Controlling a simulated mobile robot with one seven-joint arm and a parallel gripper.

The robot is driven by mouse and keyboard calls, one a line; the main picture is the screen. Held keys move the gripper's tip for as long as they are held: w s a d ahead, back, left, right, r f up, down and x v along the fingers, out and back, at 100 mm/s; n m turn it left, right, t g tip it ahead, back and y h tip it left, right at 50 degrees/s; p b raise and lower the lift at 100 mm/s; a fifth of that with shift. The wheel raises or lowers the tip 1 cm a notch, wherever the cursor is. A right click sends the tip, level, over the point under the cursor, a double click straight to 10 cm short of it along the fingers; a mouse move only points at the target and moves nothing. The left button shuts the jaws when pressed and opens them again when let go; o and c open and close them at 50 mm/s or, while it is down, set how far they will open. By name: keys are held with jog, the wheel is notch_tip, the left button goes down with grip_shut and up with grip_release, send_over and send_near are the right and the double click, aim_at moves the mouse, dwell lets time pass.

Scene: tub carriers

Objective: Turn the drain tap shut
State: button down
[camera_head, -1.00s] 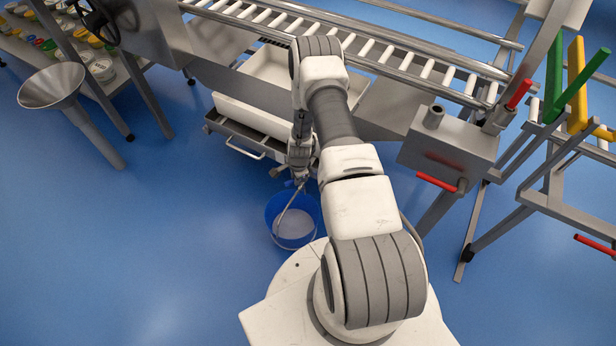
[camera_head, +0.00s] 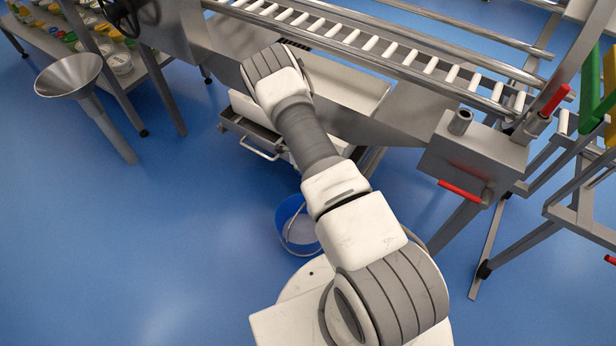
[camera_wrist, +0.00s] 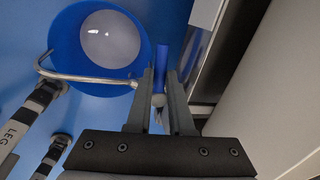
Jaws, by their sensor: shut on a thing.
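In the wrist view my gripper (camera_wrist: 160,82) is closed around a narrow blue lever (camera_wrist: 161,59), which looks like the tap's handle. The lever sticks out past the fingertips, and a small rounded grey part shows between the fingers. The tap's body and outlet cannot be made out. A blue bucket (camera_wrist: 66,34) with pale contents (camera_wrist: 110,38) stands on the floor beside the lever. A bent metal bar, probably its handle, crosses in front of it. In the head view the bucket (camera_head: 284,215) is partly behind my arm, which hides my gripper and the tap.
A grey box with a red lever (camera_head: 460,191) stands to the right. A metal funnel (camera_head: 70,75) stands at left. The blue floor at front left is clear.

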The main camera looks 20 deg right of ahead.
jog(key=shift+w+d+m, duration=0.2)
jog(key=shift+w+m, duration=0.05)
jog(key=shift+m, duration=0.45)
jog(key=c, duration=0.8)
grip_release()
